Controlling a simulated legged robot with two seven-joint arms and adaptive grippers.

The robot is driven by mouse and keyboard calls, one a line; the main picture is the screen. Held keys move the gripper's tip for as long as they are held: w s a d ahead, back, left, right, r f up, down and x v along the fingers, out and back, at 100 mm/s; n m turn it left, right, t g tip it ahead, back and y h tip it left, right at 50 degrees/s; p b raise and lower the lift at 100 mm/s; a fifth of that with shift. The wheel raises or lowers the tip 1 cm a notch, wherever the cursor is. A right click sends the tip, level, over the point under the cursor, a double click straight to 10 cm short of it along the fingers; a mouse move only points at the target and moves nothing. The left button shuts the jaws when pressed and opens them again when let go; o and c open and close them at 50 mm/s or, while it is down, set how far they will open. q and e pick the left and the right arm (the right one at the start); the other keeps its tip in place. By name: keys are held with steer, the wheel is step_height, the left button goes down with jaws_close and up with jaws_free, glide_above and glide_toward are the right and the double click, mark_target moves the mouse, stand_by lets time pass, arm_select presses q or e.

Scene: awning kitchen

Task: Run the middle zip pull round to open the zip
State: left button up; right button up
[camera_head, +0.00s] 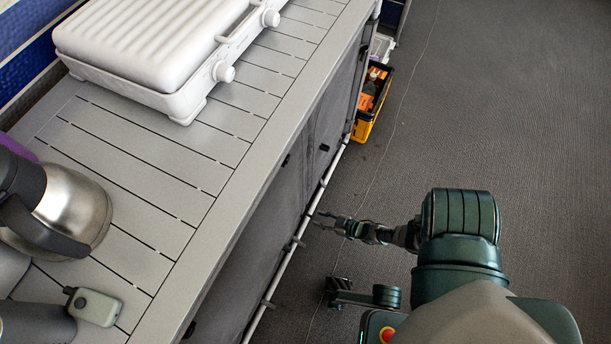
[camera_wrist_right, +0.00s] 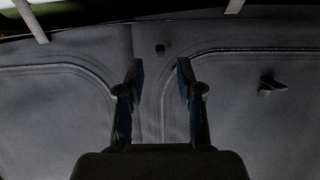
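The grey fabric front of the cupboard (camera_head: 262,232) hangs under the slatted counter. In the right wrist view the front (camera_wrist_right: 60,105) carries curved zip lines to the left and right of an upright seam. A small dark tab (camera_wrist_right: 160,49) sits high between the zip lines, and a larger dark pull (camera_wrist_right: 272,86) stands out at the right. In the head view small dark tabs (camera_head: 324,148) show on the front; I cannot tell which is the middle pull. My right gripper (camera_head: 319,219) is open and empty in front of the fabric.
A white grill (camera_head: 150,50) and a steel kettle (camera_head: 75,210) stand on the counter (camera_head: 140,150), with a small grey-green box (camera_head: 95,306). A yellow crate (camera_head: 362,130) stands on the floor by the far end. A pale rail (camera_head: 290,258) runs along the front. Carpet (camera_head: 510,120) is clear at right.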

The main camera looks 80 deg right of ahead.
mark_target(310, 215)
steer(key=b+x, duration=0.1)
steer(key=x, duration=0.2)
steer(key=shift+w+f, duration=0.15)
steer(key=shift+f, duration=0.05)
steer(key=shift+w+d+r, duration=0.1)
steer(key=shift+w, duration=0.3)
jaws_close()
